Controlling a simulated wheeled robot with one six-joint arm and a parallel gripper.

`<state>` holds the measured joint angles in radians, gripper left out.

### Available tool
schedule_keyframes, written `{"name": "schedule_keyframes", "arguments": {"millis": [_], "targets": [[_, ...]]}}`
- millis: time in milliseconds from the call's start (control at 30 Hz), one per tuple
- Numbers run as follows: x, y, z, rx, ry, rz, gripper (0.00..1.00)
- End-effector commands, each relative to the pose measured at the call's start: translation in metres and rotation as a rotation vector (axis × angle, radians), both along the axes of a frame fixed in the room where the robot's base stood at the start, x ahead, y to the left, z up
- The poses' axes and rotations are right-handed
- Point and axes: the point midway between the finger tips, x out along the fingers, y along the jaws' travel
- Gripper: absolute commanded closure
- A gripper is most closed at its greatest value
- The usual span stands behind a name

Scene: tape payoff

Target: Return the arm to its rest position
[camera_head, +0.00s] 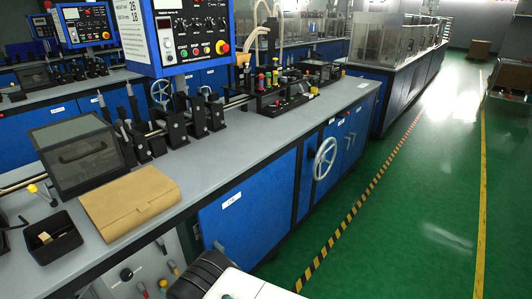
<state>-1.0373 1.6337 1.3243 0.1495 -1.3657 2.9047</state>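At the bottom edge of the head view, dark rounded parts and a white part (245,286) show, which look like pieces of my own body or arm. They are in front of the blue cabinet side of the workbench (262,130). My gripper and its fingers do not show in this view, so I cannot see whether it holds anything. How the rest of the arm is folded is also hidden.
On the bench are a brown cardboard packet (130,203), a black tray (52,238) with a small light block, a dark clear-lidded box (80,155) and a control panel (184,32). A handwheel (325,163) juts from the cabinet. Green floor (420,190) is open at right.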

Motion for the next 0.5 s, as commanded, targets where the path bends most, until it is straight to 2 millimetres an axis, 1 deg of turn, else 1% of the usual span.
{"name": "schedule_keyframes", "arguments": {"millis": [100, 167, 267, 367, 400, 500], "targets": [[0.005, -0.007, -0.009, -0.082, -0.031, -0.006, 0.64], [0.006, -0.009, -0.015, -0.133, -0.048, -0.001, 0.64], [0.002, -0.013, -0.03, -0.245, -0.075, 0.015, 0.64], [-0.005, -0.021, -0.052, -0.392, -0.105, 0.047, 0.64], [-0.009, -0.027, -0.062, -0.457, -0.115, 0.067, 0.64], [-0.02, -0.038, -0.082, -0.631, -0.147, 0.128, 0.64]]}}
